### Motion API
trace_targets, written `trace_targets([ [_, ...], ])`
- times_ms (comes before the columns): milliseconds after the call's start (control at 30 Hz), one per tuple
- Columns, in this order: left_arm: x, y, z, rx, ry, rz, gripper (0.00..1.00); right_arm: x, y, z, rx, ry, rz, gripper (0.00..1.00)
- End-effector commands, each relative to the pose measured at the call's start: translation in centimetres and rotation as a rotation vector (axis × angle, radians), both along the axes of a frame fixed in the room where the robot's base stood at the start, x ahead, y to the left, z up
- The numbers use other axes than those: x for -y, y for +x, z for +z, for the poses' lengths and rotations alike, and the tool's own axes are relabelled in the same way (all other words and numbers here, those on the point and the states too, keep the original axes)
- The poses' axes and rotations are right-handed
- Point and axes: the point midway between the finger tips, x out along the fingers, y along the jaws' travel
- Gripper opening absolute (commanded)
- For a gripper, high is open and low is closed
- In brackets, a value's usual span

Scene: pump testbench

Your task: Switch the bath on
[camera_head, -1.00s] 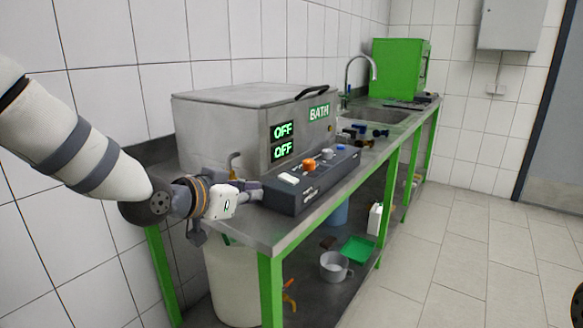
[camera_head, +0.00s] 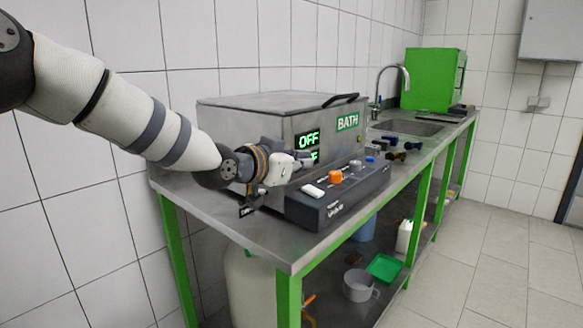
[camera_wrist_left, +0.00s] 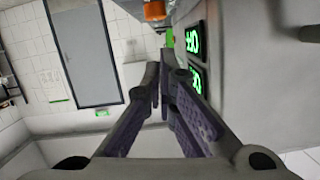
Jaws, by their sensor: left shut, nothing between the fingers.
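The bath (camera_head: 250,115) is a grey metal box with a lid on the steel table. Its green label reads BATH, and its upper display (camera_head: 308,139) reads OFF. The lower display is partly hidden behind my left gripper (camera_head: 303,161). In the left wrist view, both green displays (camera_wrist_left: 192,43) show to the right of the fingers. A dark control box (camera_head: 338,203) sits in front of the bath, with a white switch, an orange knob (camera_head: 335,177) and a blue knob on top. My left gripper is shut and empty, close to the bath's front, above the control box's near end. My right gripper is not in view.
The steel table (camera_head: 262,228) has a green frame. Several dark and blue fittings (camera_head: 391,143) lie beyond the control box, by a sink with a tap (camera_head: 391,80). A green box (camera_head: 430,80) stands at the far end. A cup and green tray are on the lower shelf.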

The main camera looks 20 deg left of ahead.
Motion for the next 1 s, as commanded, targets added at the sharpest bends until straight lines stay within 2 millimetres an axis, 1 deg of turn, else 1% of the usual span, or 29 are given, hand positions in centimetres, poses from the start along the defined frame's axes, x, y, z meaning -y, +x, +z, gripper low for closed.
trace_targets([
  [33,0.3,1.2,-1.1,-0.009,0.001,0.0,0.0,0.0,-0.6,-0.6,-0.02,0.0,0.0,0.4],
  [100,0.8,2.5,-1.4,-0.008,0.0,0.0,0.0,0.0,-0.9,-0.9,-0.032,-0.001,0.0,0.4],
  [233,0.4,2.3,-3.1,-0.005,-0.001,0.001,0.0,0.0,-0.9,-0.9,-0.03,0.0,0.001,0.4],
  [400,0.2,2.4,-4.3,0.0,-0.001,0.0,0.0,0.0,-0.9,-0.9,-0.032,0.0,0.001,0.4],
  [767,0.1,2.4,-4.5,-0.001,-0.005,0.001,0.0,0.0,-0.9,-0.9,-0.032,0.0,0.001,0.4],
  [833,-0.1,2.5,-5.1,-0.019,-0.048,0.002,0.0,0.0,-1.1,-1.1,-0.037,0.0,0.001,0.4],
  [900,-0.5,2.6,-5.8,-0.05,-0.131,0.004,0.0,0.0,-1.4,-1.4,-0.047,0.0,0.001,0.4],
  [933,-0.7,2.7,-5.9,-0.062,-0.168,0.005,0.0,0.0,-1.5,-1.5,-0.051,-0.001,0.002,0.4],
  [1000,-0.4,2.6,-5.6,-0.062,-0.164,-0.001,0.0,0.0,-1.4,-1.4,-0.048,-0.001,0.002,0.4],
])
